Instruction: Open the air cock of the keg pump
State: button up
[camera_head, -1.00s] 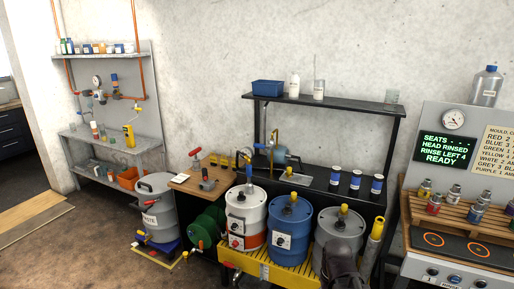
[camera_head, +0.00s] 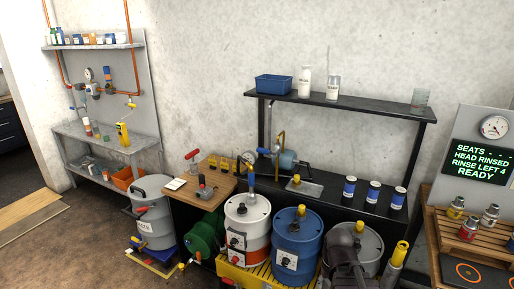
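My gripper (camera_head: 346,262) shows as a dark shape at the bottom right, in front of the grey drum (camera_head: 372,246). Its fingers cannot be made out. A white and red drum (camera_head: 247,229) has an upright fitting with a blue top (camera_head: 251,178). A blue drum (camera_head: 294,234) with a yellow cap stands beside it. Behind them, on the black bench, is an apparatus with a brass pipe (camera_head: 281,146) and a blue-grey cylinder (camera_head: 287,159). I cannot tell which fitting is the keg pump, nor see its air cock clearly. My gripper is apart from the apparatus.
The drums stand on a yellow pallet (camera_head: 232,272). Several blue and white cans (camera_head: 373,191) line the bench. A grey waste drum (camera_head: 153,218) stands left. Open floor (camera_head: 75,245) lies at lower left.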

aim_at(264, 151)
jog(key=i, duration=0.95)
jog(key=z, duration=0.05)
